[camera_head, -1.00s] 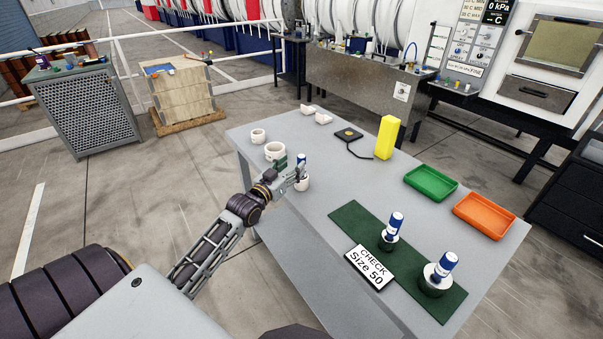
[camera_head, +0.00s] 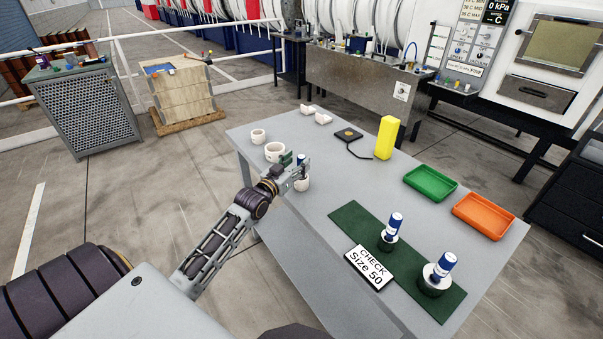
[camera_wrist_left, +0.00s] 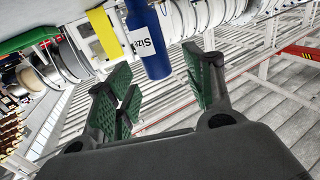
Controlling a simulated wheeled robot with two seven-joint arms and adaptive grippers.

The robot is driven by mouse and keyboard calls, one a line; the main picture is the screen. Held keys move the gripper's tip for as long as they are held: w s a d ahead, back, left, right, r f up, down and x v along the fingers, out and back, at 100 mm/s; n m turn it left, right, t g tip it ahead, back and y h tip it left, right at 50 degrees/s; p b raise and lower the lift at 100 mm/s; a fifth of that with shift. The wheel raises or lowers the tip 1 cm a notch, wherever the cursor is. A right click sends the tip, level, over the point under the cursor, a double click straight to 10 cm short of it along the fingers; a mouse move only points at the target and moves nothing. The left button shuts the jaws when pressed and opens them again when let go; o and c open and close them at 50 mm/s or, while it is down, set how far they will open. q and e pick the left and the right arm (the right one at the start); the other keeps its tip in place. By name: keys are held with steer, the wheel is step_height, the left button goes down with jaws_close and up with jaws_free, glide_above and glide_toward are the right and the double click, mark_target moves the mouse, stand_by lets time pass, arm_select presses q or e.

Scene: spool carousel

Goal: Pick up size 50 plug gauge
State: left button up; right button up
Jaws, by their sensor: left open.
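A plug gauge with a blue handle stands in a white ring (camera_head: 302,184) at the table's left edge; my left gripper (camera_head: 294,163) partly hides it in the head view. In the left wrist view its blue handle (camera_wrist_left: 149,50) carries a white label reading "Size"; the number is not readable. The left gripper (camera_wrist_left: 163,85) is open, its green-padded fingers either side of the handle's end, with gaps visible. Two more blue-and-white plug gauges, a smaller one (camera_head: 392,227) and a larger one (camera_head: 441,268), stand on a green mat (camera_head: 350,218). A sign (camera_head: 369,268) reads "CHECK Size 50".
White rings (camera_head: 275,151) and V-shaped white blocks (camera_head: 323,118) stand at the table's far left. A yellow block (camera_head: 385,138), a black device (camera_head: 348,135), a green tray (camera_head: 431,198) and an orange tray (camera_head: 484,228) stand farther back. The table's middle is clear.

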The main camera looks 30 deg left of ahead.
mark_target(299, 160)
arm_select(q)
steer(key=shift+w+d+r, duration=0.1)
steer(key=shift+w+r, duration=0.1)
steer(key=shift+w, duration=0.8)
steer(key=shift+w+f, duration=0.1)
steer(key=shift+w, duration=0.55)
arm_select(e)
steer(key=shift+s+a+r, duration=0.1)
steer(key=shift+a+r, duration=0.05)
steer(key=shift+a, duration=0.4)
steer(key=shift+s+a+r, duration=0.1)
steer(key=shift+a, duration=0.45)
steer(key=shift+d, duration=0.15)
arm_select(q)
steer(key=c, duration=0.4)
jaws_close()
arm_select(e)
steer(key=shift+d, duration=0.5)
